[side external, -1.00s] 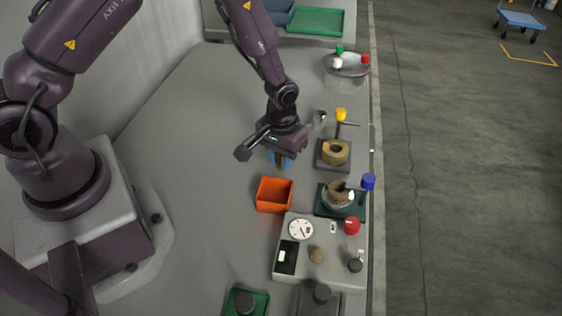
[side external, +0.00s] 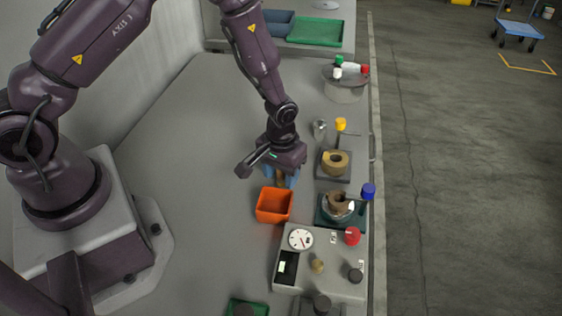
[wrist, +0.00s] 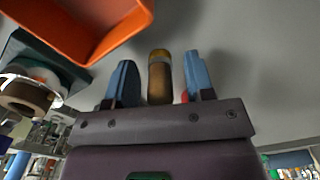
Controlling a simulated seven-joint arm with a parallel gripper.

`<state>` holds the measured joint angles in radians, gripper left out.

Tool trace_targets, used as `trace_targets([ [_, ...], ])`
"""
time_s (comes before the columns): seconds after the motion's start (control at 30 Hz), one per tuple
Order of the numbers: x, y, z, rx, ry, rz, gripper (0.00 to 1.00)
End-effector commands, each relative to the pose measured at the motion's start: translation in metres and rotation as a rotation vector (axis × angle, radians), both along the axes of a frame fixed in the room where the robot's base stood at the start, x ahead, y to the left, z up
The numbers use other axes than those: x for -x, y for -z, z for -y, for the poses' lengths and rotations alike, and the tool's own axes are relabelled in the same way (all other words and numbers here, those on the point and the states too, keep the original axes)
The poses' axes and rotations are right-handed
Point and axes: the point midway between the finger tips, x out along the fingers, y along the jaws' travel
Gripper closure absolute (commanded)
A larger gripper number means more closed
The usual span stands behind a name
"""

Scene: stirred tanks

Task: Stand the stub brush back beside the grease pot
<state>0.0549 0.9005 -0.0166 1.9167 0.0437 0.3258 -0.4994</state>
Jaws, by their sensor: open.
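My gripper (side external: 281,178) points down over the grey bench, just behind the orange bin in the side view. In the wrist view its two blue fingers (wrist: 161,62) are spread. A short brown cylinder with a yellowish end and a grey band (wrist: 159,78), which looks like the stub brush, shows between them. Gaps show on both sides of it. In the side view only a small brown part (side external: 280,182) shows between the fingers; its foot is hidden. I cannot tell for sure which vessel is the grease pot; a small silver cup-like thing (side external: 320,128) stands behind the brown rings.
The orange bin (side external: 274,205) is close to my gripper and also fills the wrist view's upper left (wrist: 80,28). A control box with a dial (side external: 301,238), brown rings (side external: 335,161) on dark plates and a metal tank (side external: 345,90) line the right edge. Bench to the left is clear.

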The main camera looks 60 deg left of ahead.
Motion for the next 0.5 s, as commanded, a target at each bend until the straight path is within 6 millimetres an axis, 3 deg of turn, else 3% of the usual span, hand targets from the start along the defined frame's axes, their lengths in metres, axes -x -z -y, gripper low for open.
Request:
trace_targets([
  [0.5,-0.001,-0.097,0.000,0.000,0.000,0.005,0.51],
])
